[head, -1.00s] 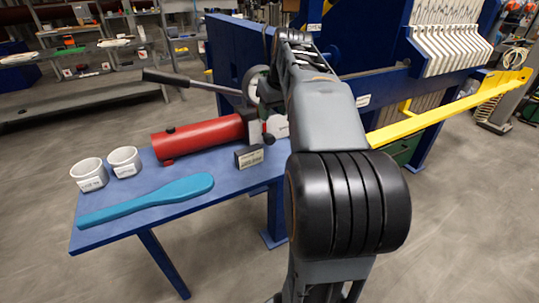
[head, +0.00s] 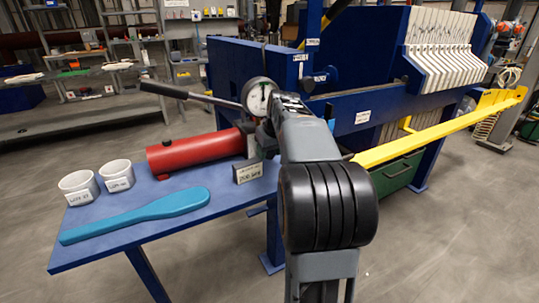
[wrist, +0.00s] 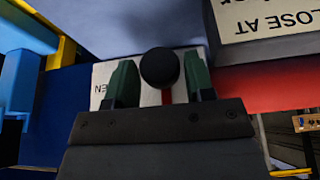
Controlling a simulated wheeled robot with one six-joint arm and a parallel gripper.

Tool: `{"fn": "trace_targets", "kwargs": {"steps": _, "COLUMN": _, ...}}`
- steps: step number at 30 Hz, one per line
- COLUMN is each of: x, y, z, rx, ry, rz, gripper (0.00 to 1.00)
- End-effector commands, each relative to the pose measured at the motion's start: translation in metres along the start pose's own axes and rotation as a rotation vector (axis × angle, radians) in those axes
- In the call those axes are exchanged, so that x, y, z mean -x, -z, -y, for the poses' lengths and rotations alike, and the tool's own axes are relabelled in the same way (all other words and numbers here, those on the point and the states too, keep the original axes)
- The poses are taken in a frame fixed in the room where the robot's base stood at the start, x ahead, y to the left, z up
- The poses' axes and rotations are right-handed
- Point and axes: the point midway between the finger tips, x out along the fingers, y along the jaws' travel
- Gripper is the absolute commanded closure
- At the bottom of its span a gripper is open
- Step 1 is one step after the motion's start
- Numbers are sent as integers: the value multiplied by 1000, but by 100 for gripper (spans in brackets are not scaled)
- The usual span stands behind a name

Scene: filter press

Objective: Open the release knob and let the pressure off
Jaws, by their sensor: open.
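In the wrist view, a round black knob (wrist: 160,67) on a red stem sits between the two green fingers of my gripper (wrist: 160,82). The gripper is open, with a gap visible on each side of the knob. A white plate (wrist: 102,74) with partly hidden lettering lies behind the fingers. In the head view, my arm hides the gripper and knob. The red pump cylinder (head: 192,150) lies on the blue bench, with a round dial gauge (head: 258,97) behind its right end. I cannot read its needle.
The pump's long lever (head: 178,92) reaches out to the left. A small dark sign (head: 248,172) stands at the pump's right end. Two white cups (head: 78,188) and a blue paddle (head: 140,214) lie on the left of the bench (head: 205,222). The blue press (head: 335,100) stands behind.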

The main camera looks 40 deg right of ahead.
Motion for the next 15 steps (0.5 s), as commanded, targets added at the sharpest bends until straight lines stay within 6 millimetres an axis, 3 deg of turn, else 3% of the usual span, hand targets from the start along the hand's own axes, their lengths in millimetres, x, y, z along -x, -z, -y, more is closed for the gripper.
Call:
{"fn": "trace_targets", "kwargs": {"steps": 12, "x": -6, "y": 0, "z": 0, "rx": 0, "ry": 0, "rz": 0, "gripper": 51}}
{"fn": "trace_targets", "kwargs": {"steps": 15, "x": -6, "y": 0, "z": 0, "rx": 0, "ry": 0, "rz": 0, "gripper": 59}}
